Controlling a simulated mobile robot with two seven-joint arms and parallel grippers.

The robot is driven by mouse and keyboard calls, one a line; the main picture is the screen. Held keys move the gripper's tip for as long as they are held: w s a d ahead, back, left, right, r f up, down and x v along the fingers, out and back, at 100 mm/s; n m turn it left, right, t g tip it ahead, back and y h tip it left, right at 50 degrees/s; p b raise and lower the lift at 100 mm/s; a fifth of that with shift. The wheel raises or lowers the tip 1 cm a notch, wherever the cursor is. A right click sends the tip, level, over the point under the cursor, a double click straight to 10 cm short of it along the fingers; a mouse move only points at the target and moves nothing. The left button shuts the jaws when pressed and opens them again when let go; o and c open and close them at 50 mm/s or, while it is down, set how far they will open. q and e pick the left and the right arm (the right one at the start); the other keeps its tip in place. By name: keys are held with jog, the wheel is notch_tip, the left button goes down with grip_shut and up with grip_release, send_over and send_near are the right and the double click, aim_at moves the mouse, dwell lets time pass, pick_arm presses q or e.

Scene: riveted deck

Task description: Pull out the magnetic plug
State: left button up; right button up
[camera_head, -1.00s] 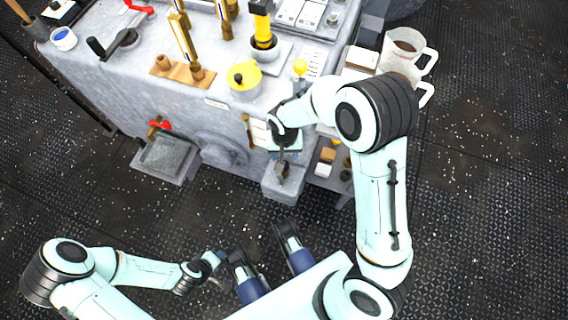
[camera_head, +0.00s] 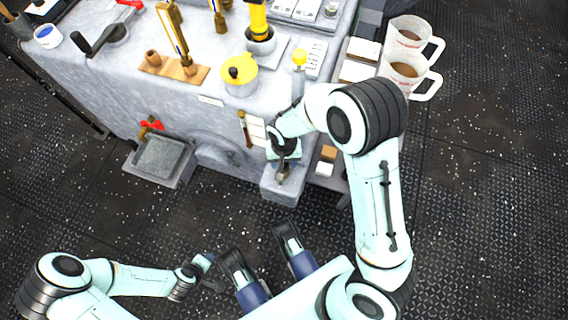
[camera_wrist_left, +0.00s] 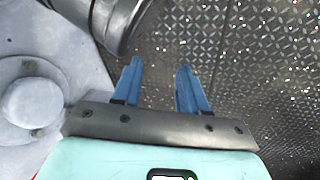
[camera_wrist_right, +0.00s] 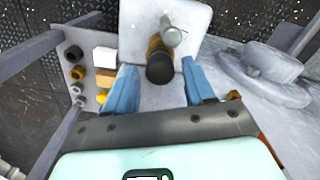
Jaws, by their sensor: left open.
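In the right wrist view, a plug-like part with a dark round end and a brass-coloured body (camera_wrist_right: 160,66) stands between my right fingers; I take it to be the magnetic plug. A small grey metal piece shows just beyond it, against a pale grey block. My right gripper (camera_wrist_right: 160,88) is open, one blue finger on each side of the part, with a narrow gap at both sides. In the head view my right gripper (camera_head: 284,170) is low at the grey machine's front, mostly hidden by its wrist. My left gripper (camera_wrist_left: 160,85) is open and empty above the deck.
The grey machine (camera_head: 225,125) fills the upper left. A drip tray (camera_head: 160,158) juts from its front. Two mugs (camera_head: 405,68) stand on the right side. A shelf of small parts (camera_wrist_right: 90,75) lies left of my right gripper. The patterned deck in front is clear.

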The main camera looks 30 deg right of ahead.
jog(key=c, duration=0.8)
jog(key=shift+c, duration=0.2)
pick_arm(q)
jog(key=shift+r, duration=0.1)
pick_arm(e)
jog(key=shift+r, duration=0.15)
jog(key=shift+r+p, duration=1.1)
jog(key=shift+r, duration=0.1)
pick_arm(q)
jog(key=s+d+r+g+h+p, duration=0.1)
jog(key=s+d+r+g+p, duration=0.1)
jog(key=s+d+r+p, duration=0.2)
jog(key=shift+s+d+r+m, duration=0.2)
jog(key=shift+s+r+m, duration=0.1)
jog(key=shift+s+r, duration=1.1)
pick_arm(e)
jog(key=shift+r, duration=2.5)
pick_arm(q)
jog(key=shift+w+r, duration=0.25)
jog(key=shift+r, duration=0.05)
